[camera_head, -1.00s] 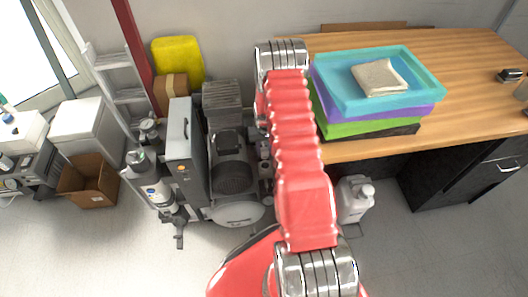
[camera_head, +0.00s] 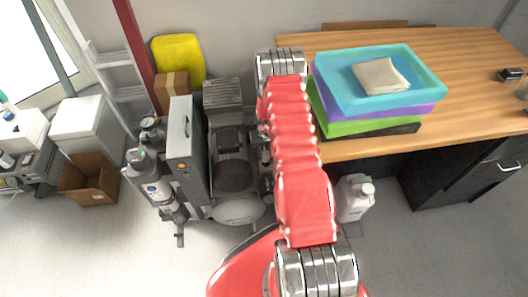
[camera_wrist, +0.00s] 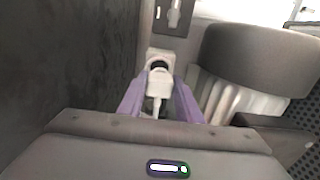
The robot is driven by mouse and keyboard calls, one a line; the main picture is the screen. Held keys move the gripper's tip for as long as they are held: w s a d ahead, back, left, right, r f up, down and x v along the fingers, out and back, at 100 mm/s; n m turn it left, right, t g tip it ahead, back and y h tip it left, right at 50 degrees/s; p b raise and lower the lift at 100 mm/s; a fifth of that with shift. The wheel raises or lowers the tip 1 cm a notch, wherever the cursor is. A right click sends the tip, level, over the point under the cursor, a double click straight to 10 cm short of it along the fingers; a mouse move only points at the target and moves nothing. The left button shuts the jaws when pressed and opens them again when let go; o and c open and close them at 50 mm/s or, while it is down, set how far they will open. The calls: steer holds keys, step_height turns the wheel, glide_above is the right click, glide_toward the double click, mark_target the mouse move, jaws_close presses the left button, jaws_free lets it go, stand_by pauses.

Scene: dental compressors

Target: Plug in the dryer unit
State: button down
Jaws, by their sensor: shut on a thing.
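In the wrist view, my gripper (camera_wrist: 158,88) has its two purple fingers on either side of a white plug (camera_wrist: 158,80) and is shut on it. A white cord runs back from the plug between the fingers. Just beyond the plug is a pale socket (camera_wrist: 160,54) with a dark round recess; I cannot tell whether the plug touches it or sits in it. In the head view, my red arm hides the gripper, plug and socket. A tall grey cabinet (camera_head: 186,145) with an orange switch stands beside the compressor (camera_head: 233,175); I cannot tell which part is the dryer unit.
A dark surface (camera_wrist: 65,60) fills the wrist view's left side, and a grey rounded housing (camera_wrist: 262,62) stands close on the right. In the head view, a wooden desk (camera_head: 470,85) with stacked trays and a white jug (camera_head: 353,198) lie right of my arm.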

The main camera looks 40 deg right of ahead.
mark_target(266, 159)
steer(key=shift+f, duration=0.9)
steer(key=shift+s, duration=0.2)
steer(key=shift+f, duration=0.9)
stand_by(0.3)
steer(key=c, duration=1.2)
jaws_free()
steer(key=shift+r, duration=0.1)
steer(key=shift+r, duration=0.2)
step_height(266, 159, up, 13)
steer(key=shift+r, duration=0.1)
